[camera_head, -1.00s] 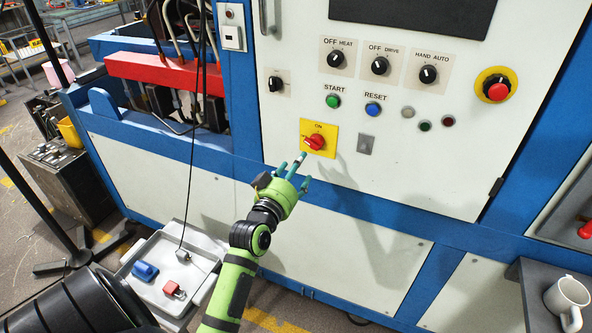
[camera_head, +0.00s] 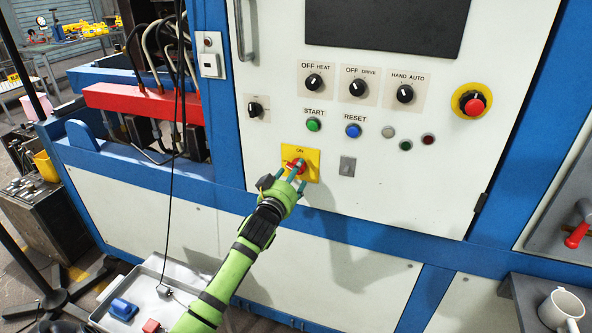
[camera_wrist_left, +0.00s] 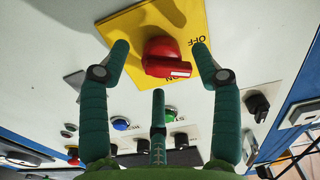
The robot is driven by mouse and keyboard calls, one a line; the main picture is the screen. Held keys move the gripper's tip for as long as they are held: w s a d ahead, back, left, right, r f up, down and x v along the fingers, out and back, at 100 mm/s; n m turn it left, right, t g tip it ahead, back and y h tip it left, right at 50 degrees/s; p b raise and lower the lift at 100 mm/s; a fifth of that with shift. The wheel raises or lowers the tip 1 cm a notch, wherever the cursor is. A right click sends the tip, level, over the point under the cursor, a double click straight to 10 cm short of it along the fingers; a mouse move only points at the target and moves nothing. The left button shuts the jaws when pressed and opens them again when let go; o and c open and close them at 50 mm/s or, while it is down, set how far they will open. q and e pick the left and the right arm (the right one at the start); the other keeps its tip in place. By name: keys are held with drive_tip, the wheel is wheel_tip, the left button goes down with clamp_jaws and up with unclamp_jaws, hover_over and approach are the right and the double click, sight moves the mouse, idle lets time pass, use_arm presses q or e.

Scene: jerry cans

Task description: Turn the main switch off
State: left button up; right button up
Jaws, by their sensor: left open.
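The main switch is a red rotary knob (camera_head: 298,166) on a yellow plate (camera_head: 314,155) marked ON, low on the white cabinet door. In the left wrist view the red knob (camera_wrist_left: 166,58) sits on the yellow plate (camera_wrist_left: 194,22), where OFF and part of ON can be read. My left gripper (camera_head: 288,172) is at the knob and partly covers it. In the left wrist view my gripper (camera_wrist_left: 160,62) is open, with green fingers on both sides of the knob and a third finger below it. No finger clearly touches the knob. My right gripper is not in view.
Above the switch are a green START button (camera_head: 313,125), a blue RESET button (camera_head: 353,130) and several black selector knobs. A red emergency button (camera_head: 474,104) is at the right. A white mug (camera_head: 562,308) stands at the lower right. A tray (camera_head: 150,300) lies at the lower left.

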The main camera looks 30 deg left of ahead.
use_arm(q)
drive_tip(key=shift+x, duration=1.15)
drive_tip(key=c, duration=1.1)
drive_tip(key=n+p, duration=0.1)
drive_tip(key=n, duration=0.1)
drive_tip(key=shift+d+n, duration=0.1)
drive_tip(key=shift+n, duration=0.2)
drive_tip(key=shift+c, duration=0.2)
drive_tip(key=shift+n+p, duration=0.6)
drive_tip(key=shift+n, duration=0.6)
drive_tip(key=shift+f, duration=0.1)
